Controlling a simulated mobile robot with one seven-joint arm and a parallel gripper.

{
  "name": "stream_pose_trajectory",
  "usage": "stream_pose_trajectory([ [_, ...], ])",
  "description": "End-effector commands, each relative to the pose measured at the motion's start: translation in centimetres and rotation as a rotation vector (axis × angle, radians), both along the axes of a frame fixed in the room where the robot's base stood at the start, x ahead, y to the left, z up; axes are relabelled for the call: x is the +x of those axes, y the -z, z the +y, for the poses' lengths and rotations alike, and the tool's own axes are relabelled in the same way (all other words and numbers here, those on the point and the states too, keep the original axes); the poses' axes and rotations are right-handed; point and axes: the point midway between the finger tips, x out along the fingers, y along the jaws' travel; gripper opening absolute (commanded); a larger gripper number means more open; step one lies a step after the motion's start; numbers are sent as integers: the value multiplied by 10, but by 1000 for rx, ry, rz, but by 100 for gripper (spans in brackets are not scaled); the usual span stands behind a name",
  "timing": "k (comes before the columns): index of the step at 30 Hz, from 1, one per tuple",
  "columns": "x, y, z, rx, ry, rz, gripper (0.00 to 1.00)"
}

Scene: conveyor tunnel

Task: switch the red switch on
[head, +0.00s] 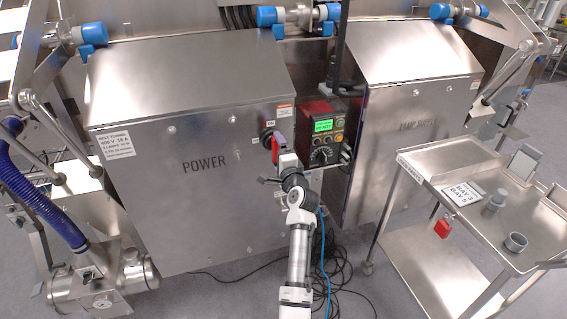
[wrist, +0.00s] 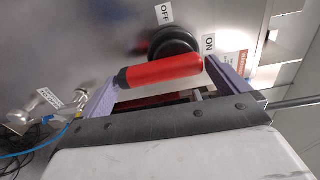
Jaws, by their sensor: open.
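The red switch (head: 276,148) has a red handle and a black round base on the front of the POWER cabinet (head: 190,190). In the wrist view the red handle (wrist: 160,74) lies slantwise below the black base (wrist: 172,42). The OFF label (wrist: 166,14) is above the base and the ON label (wrist: 209,43) is to its right. My gripper (wrist: 160,72) is open, its two purple fingers spread near the two ends of the handle. I cannot tell whether either finger touches it. In the head view my gripper (head: 283,160) is right at the switch and partly hides it.
A control box (head: 322,128) with a lit green display is close on the right of the switch. A second cabinet (head: 405,120) stands beyond it. A steel cart (head: 440,158) is at the right. Black cables (head: 335,270) lie on the floor below.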

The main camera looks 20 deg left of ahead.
Motion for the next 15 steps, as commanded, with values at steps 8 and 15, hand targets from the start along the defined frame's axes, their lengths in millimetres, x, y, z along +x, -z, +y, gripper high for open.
stream_pose_trajectory([
  [8, -33, 3, -27, -1, 3, -1, 100],
  [15, -73, 4, -59, 0, 3, 0, 100],
])
